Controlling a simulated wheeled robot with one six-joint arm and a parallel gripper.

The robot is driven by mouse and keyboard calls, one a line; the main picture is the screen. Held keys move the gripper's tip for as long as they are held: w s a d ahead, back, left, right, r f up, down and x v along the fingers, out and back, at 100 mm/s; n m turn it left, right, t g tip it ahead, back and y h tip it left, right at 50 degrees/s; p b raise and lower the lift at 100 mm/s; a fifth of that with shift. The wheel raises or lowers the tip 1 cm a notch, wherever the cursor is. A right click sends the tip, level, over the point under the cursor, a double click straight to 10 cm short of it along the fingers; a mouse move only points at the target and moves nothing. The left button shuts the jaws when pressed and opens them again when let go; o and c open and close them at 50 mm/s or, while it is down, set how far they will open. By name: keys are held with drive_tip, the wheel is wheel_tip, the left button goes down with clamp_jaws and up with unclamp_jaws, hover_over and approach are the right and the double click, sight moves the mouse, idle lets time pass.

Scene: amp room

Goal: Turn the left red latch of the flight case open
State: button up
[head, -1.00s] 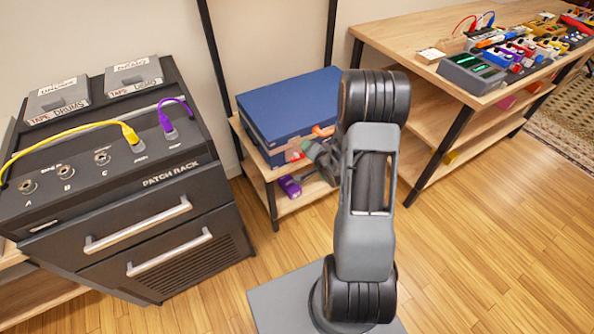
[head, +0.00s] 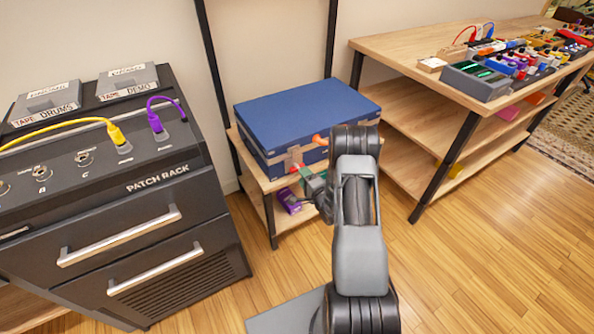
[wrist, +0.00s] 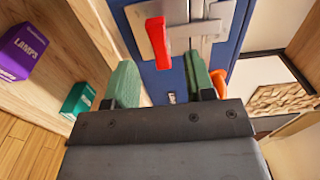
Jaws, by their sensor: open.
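The blue flight case (head: 305,108) stands on a low wooden shelf unit, and its front face also shows in the wrist view (wrist: 235,25). The left red latch (wrist: 158,42) sits on a metal plate on that face; in the head view it is a small red spot (head: 294,170). My gripper (wrist: 160,82) is open, with green fingertips on either side below the latch in the picture. I see nothing between the fingers but the case face. In the head view my gripper (head: 312,184) is beside the case front, partly hidden by my arm. An orange part (wrist: 218,80) shows beyond the right finger.
A purple LAMPS box (wrist: 28,50) and a green box (wrist: 78,99) sit on the lower shelf. The patch rack (head: 150,215) stands at left, and a pedal bench (head: 400,55) at right. Open wooden floor (head: 480,260) lies at lower right.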

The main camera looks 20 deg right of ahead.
sight(297, 167)
drive_tip(key=shift+w+a+b, duration=0.15)
drive_tip(key=shift+w, duration=1.15)
drive_tip(key=shift+w+a+b, duration=0.1)
drive_tip(key=shift+w+b, duration=0.05)
drive_tip(key=shift+w, duration=1.15)
drive_tip(key=shift+c, duration=0.3)
clamp_jaws()
